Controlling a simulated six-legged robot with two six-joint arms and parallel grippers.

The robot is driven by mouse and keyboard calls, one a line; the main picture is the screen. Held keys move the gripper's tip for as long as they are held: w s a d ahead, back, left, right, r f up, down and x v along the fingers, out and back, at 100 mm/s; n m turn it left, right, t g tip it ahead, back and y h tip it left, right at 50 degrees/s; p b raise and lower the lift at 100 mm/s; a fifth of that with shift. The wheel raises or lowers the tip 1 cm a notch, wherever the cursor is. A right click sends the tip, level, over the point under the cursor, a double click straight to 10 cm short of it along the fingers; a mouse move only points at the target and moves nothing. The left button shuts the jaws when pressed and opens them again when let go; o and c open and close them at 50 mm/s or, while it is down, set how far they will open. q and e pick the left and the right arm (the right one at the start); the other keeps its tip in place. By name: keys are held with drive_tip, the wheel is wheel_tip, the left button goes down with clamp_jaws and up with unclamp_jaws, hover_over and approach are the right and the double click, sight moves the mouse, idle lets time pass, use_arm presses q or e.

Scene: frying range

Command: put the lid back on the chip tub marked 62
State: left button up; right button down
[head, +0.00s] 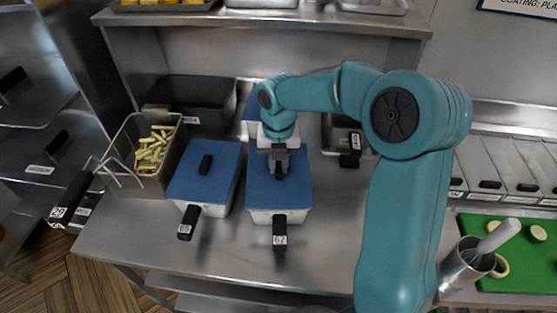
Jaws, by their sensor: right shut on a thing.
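The chip tub marked 62 (292,217) stands on the steel counter, with its black handle and number tag facing the front edge. A blue lid (262,198) lies squarely over it and covers its opening. I cannot tell whether the lid is fully seated or just above the rim. My right gripper (279,168) points down over the lid's middle and is shut on the lid's knob, which the jaws mostly hide. My left gripper is not in view.
Left of it stands a blue-lidded tub (217,184) with a black knob. A wire basket of chips (120,178), a dark open tub (190,98) and another blue lid (250,128) lie behind or left. Right are a green board (520,270) and a steel pot (460,270). The counter front is clear.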

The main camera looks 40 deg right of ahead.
drive_tip(key=shift+w+f, duration=0.15)
drive_tip(key=shift+f, duration=0.25)
drive_tip(key=shift+d+f, duration=0.1)
drive_tip(key=shift+f, duration=0.2)
idle(0.3)
drive_tip(key=c, duration=0.9)
unclamp_jaws()
drive_tip(key=shift+c, duration=0.2)
